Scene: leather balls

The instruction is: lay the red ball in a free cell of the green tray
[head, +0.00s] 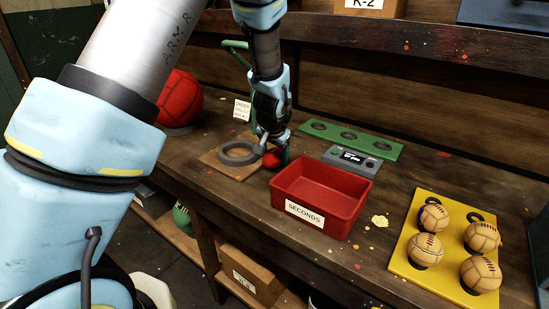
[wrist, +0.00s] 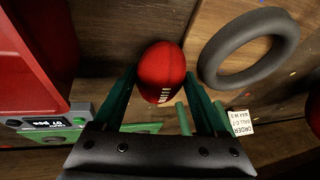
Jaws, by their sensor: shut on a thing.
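The small red ball (head: 273,159) is between the fingers of my gripper (head: 268,146), beside the grey ring and behind the red bin. In the wrist view the ball (wrist: 162,68) shows white lacing, and the green fingers of my gripper (wrist: 160,92) are shut on its two sides. I cannot tell how far it is above the table. The green tray (head: 383,147) lies at the back of the table, to the right of my gripper. Its three round cells in a row look empty. Part of the tray (wrist: 70,136) shows at the wrist view's lower left.
The red bin (head: 345,205), labelled SECONDS, stands between my gripper and the yellow tray (head: 428,282) of tan balls. A grey display box (head: 352,159) sits before the green tray. The grey ring (head: 238,153) lies on a wooden board. A large red ball (head: 181,98) is at left.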

